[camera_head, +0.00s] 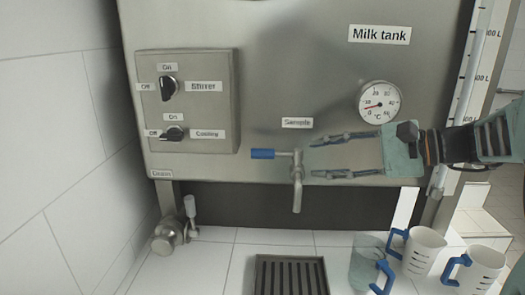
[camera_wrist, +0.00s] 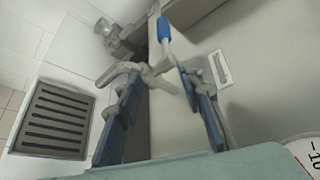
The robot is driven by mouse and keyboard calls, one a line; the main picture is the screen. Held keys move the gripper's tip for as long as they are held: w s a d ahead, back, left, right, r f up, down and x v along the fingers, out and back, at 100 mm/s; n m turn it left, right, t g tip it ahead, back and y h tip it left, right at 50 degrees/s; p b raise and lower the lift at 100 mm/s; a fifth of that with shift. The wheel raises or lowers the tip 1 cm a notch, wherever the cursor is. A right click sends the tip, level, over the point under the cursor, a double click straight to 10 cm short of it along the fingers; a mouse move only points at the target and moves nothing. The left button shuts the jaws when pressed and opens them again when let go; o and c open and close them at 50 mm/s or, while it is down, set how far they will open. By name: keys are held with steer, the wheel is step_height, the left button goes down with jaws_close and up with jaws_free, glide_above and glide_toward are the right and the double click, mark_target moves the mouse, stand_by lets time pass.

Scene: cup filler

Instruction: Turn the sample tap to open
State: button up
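The sample tap (camera_head: 297,180) is a grey metal spout on the tank front, below the "Sample" label (camera_head: 297,122). Its blue-ended handle (camera_head: 263,154) points left, level, in the head view. My gripper (camera_head: 312,158) comes in from the right with two fingers apart, one above the other, their tips close to the right of the tap body. In the wrist view the open fingers (camera_wrist: 158,88) have the tap body (camera_wrist: 140,72) just beyond and between their tips, and the blue handle (camera_wrist: 164,30) lies farther off. Nothing is held; contact with the tap cannot be told.
The milk tank (camera_head: 260,50) carries a switch panel (camera_head: 188,100) at left and a temperature dial (camera_head: 379,102) at right. A floor drain grate (camera_head: 291,274) lies below the tap. Several jugs with blue handles (camera_head: 424,252) stand at lower right. The drain valve (camera_head: 168,236) is lower left.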

mark_target(275, 153)
steer(key=shift+g+y, duration=0.5)
steer(key=shift+y, duration=0.3)
steer(key=x, duration=0.4)
steer(key=r+x, duration=0.1)
steer(key=x, duration=0.3)
steer(key=s+a+r+x, duration=0.1)
steer(key=x, duration=0.4)
steer(key=shift+s+d+p, duration=0.1)
steer(key=shift+s+p, duration=0.05)
steer(key=shift+p, duration=0.25)
jaws_close()
